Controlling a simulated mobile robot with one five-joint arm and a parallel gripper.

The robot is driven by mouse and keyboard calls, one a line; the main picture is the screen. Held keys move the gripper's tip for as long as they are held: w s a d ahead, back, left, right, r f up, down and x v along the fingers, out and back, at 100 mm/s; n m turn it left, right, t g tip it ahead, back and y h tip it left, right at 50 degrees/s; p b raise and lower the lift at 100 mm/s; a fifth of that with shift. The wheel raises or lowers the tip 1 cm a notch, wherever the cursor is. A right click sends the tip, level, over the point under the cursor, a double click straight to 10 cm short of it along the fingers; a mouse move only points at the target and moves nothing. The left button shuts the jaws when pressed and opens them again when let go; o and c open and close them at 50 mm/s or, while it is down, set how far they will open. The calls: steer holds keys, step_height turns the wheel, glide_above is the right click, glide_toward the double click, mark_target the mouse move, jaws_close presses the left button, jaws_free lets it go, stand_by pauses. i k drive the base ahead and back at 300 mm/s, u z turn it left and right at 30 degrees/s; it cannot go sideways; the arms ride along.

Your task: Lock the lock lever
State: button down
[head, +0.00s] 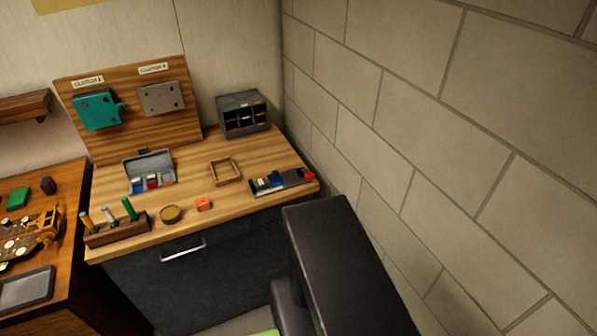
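I cannot clearly make out a lock lever from this distance. A grey bar-shaped fixture (293,182) with black, blue and red parts lies at the right front of the wooden workbench (235,205); its small parts are too small to name. A teal plate (97,110) and a grey plate (161,99) are mounted on an upright wooden board (136,132) under labels that seem to read "CLUTCH". A black link of my arm fills the bottom centre of the view. My gripper does not show.
The bench also bears an open grey case (148,165), a dark compartment box (243,115), a small wooden frame (225,171), a round tin (171,214), an orange piece (204,204) and a tool rack (118,231). A block wall (420,130) stands close on the right.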

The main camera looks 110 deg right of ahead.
mark_target(308, 175)
steer(key=u, duration=0.4)
steer(key=k, duration=0.5)
steer(key=z, duration=1.8)
